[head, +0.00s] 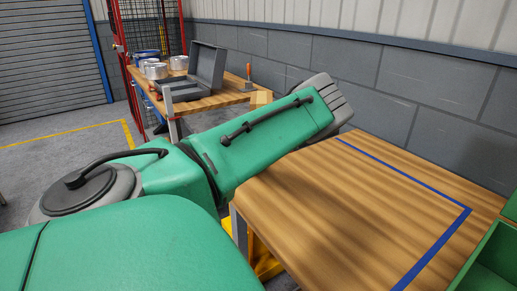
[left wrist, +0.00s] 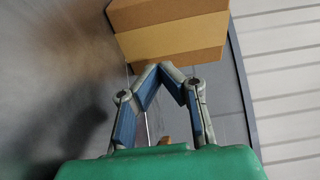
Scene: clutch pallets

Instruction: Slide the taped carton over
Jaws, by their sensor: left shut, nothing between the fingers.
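The carton (left wrist: 172,12) is brown with a lighter tape-coloured band across it, and shows at the top of the left wrist view. My left gripper (left wrist: 160,68) is shut and empty, its blue-padded fingers meeting just below the carton's lower edge in the picture. I cannot tell whether the tips touch it. In the head view my green left arm reaches across to the far side and hides its fingers. A small tan patch (head: 261,98) shows behind the arm there; I cannot tell if it is the carton. My right gripper is not in view.
A green bin (head: 490,262) sits at the lower right. A rear bench (head: 225,97) holds an open grey case (head: 205,70) and several tins. A block wall (head: 400,90) stands behind.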

